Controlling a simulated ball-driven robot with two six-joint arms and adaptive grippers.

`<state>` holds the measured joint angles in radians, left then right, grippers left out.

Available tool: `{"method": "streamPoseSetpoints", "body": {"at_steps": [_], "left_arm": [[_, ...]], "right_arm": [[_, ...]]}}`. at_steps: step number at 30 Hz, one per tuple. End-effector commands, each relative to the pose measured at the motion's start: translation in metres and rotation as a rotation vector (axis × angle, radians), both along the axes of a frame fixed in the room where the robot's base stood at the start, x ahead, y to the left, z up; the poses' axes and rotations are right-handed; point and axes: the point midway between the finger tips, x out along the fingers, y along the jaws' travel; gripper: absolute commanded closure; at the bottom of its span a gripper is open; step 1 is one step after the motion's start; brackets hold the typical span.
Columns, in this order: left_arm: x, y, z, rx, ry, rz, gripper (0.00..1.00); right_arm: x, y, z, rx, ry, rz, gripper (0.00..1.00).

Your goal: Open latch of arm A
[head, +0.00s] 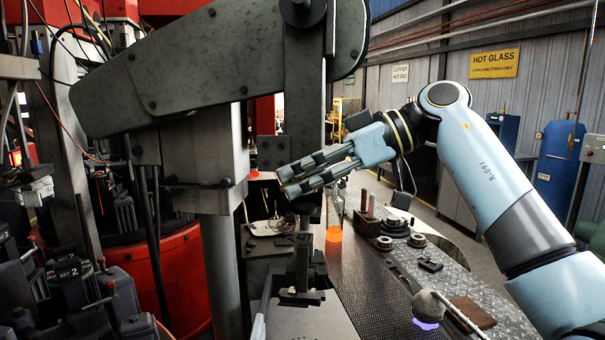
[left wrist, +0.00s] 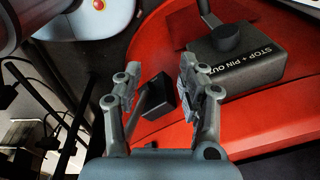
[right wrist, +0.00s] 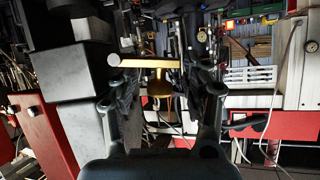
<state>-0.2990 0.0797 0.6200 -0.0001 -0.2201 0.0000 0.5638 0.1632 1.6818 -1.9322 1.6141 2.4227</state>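No latch lettered A can be made out. My right gripper (head: 286,183) is open and points left beside a grey upright post (head: 304,120) in the head view. In the right wrist view a yellowish T-shaped piece (right wrist: 158,63) shows beyond the gap between its fingers (right wrist: 155,75); I see no contact. My left gripper (left wrist: 158,75) is open in the left wrist view, with a small black block (left wrist: 159,92) and grey lever behind the gap between its fingers. Whether they touch is unclear. The left gripper is not visible in the head view.
A dark box marked "STOP + PIN OUT" (left wrist: 240,58) sits on the red surface (left wrist: 255,125) beside the left gripper. A bottle with an orange bottom (head: 335,215) and tools occupy the bench (head: 365,275).

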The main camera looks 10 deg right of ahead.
Motion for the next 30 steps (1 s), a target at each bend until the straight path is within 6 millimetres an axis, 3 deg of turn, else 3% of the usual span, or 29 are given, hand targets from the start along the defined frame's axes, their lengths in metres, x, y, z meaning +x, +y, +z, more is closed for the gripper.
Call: {"method": "streamPoseSetpoints", "body": {"at_steps": [7, 30], "left_arm": [[0.0, 0.0, 0.0, 0.0, 0.001, 0.0, 0.6], [-0.001, 0.0, 0.0, 0.0, 0.001, 0.0, 0.6]], "right_arm": [[-0.001, -0.006, 0.001, -0.003, 0.001, -0.002, 0.53], [-0.015, -0.058, 0.028, -0.002, -0.001, -0.001, 0.53]]}}
